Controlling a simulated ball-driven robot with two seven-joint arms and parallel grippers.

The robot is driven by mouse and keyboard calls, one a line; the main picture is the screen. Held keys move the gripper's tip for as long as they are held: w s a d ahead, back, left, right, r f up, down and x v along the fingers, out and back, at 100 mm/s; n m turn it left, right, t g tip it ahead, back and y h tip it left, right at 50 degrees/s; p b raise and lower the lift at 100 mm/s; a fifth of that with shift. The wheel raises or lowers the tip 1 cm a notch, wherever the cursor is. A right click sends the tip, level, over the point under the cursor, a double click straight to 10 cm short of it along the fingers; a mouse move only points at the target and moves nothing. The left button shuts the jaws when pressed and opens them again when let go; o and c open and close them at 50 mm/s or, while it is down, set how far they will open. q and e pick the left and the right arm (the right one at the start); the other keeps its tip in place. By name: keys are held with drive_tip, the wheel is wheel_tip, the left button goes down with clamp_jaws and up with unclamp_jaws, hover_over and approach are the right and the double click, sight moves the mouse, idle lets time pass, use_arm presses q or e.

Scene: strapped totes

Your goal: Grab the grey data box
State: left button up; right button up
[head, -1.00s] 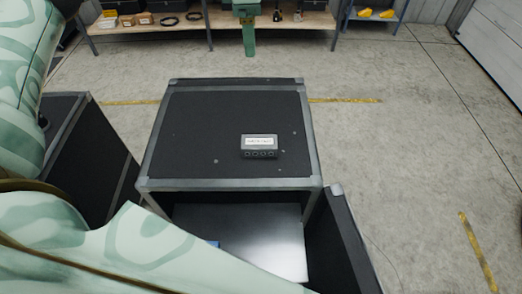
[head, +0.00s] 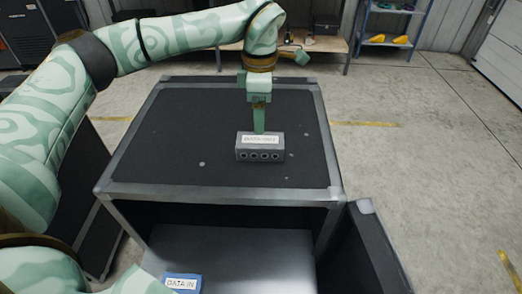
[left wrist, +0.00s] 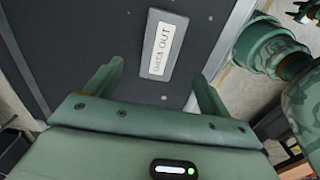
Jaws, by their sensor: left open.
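The grey data box (head: 261,154) sits on the black top of a case, with a white label on top and several round ports on its front. In the left wrist view the box (left wrist: 165,45) shows its label, "DATA OUT". My left gripper (head: 259,129) points down at the box's far edge in the head view. In the left wrist view its two fingers (left wrist: 156,72) are spread open, with the box ahead of the gap and nothing held. Whether the fingertips touch the box cannot be told.
The box's case (head: 150,150) has metal edges and an open front. A blue piece labelled "DATA IN" (head: 182,284) lies low inside. A dark panel (head: 371,245) stands at the right. Shelves (head: 384,25) stand at the back. The floor at right is clear.

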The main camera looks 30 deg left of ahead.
sight(260, 139)
use_arm(q)
wheel_tip(260, 139, down, 5)
drive_tip(key=shift+w+f+b, duration=0.1)
drive_tip(key=shift+f+b, duration=0.1)
drive_tip(key=shift+b, duration=0.2)
wheel_tip(260, 139, down, 6)
drive_tip(key=shift+r+b, duration=0.15)
drive_tip(key=shift+b, duration=0.65)
drive_tip(key=shift+r, duration=0.15)
drive_tip(key=c, duration=1.5)
drive_tip(key=shift+r, duration=0.1)
